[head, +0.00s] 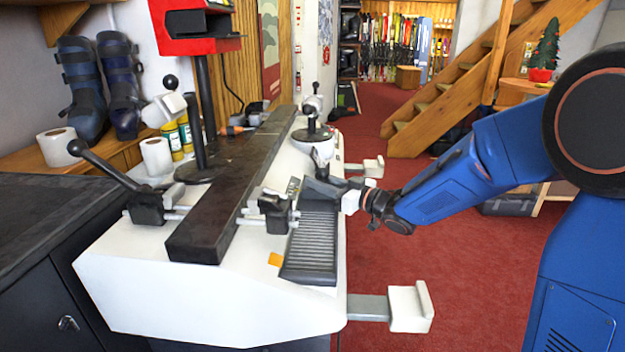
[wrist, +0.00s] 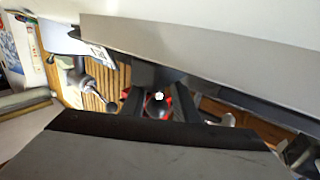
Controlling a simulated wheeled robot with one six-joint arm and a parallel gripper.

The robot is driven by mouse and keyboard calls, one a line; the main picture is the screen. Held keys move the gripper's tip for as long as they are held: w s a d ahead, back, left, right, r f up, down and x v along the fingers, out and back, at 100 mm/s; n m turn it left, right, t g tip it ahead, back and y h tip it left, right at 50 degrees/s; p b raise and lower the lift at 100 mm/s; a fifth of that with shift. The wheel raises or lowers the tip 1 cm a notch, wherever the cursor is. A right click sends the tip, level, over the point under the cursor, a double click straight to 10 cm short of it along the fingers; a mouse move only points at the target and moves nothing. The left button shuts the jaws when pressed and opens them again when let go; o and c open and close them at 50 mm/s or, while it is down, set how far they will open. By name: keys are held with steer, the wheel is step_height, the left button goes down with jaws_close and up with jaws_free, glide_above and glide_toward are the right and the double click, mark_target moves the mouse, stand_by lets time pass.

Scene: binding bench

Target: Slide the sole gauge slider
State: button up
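My gripper (head: 328,180) is over the front right of the white bench fixture, at the far end of a dark ribbed plate (head: 310,248). A small dark block (head: 275,212) with metal rods stands just left of the plate. I cannot tell for sure which part is the sole gauge slider. My gripper's fingers are small and partly merge with dark parts behind, so I cannot tell whether they touch anything. In the wrist view, a broad dark-grey surface fills the bottom, and a black round knob (wrist: 157,104) shows between dark parts in the middle.
A long dark bar (head: 235,180) runs along the white fixture (head: 210,290). A black-handled lever (head: 115,170) stands at its left. A white end block (head: 410,308) on a grey bar juts out at the front right. Red carpet (head: 465,270) lies clear to the right.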

steer(key=shift+x, duration=1.35)
jaws_close()
steer(key=w, duration=0.7)
steer(key=shift+w+d, duration=0.1)
steer(key=shift+w, duration=0.05)
steer(key=shift+w+r, duration=0.2)
steer(key=shift+d, duration=0.1)
jaws_free()
steer(key=shift+w, duration=0.15)
steer(key=v, duration=1.7)
steer(key=shift+f, duration=0.15)
